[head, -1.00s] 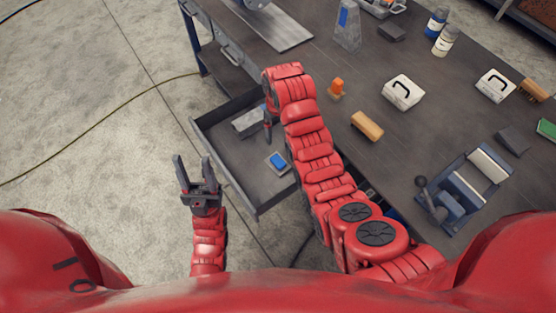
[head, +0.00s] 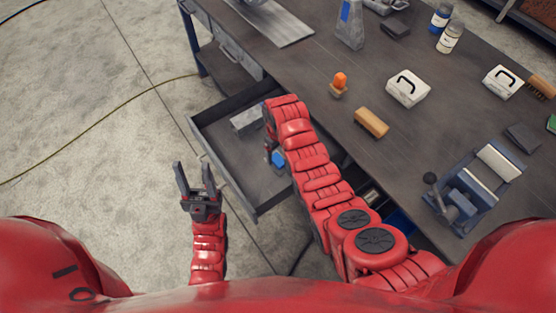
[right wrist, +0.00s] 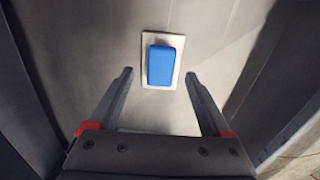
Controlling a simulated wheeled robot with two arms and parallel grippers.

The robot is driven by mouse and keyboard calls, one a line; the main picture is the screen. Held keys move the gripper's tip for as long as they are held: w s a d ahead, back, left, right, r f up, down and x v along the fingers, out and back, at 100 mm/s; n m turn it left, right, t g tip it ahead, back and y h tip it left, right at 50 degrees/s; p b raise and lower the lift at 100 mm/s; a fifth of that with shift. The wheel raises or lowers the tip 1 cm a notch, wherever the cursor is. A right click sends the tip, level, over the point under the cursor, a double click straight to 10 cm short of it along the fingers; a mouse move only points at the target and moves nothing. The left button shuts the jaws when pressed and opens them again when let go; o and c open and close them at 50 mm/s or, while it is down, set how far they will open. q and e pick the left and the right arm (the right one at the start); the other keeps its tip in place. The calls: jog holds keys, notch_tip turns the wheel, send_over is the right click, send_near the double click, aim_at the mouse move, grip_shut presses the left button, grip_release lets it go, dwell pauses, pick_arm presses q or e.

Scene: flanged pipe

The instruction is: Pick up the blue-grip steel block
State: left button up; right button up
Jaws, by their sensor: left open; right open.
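The blue-grip steel block (head: 278,159) lies in the open drawer, partly hidden by my right arm in the head view. In the right wrist view, its blue grip (right wrist: 162,66) sits on a pale steel base on the drawer floor. My right gripper (right wrist: 159,76) is open and empty, with its fingertips on either side of the block's line and the block just ahead; contact cannot be seen. In the head view that gripper is mostly hidden by its arm. My left gripper (head: 194,166) is open and empty over the floor, left of the drawer.
The drawer (head: 268,205) has raised walls around the block. A grey block (head: 246,121) lies further back in it.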

aim_at(278, 159)
jog(key=shift+f, duration=1.5)
grip_shut()
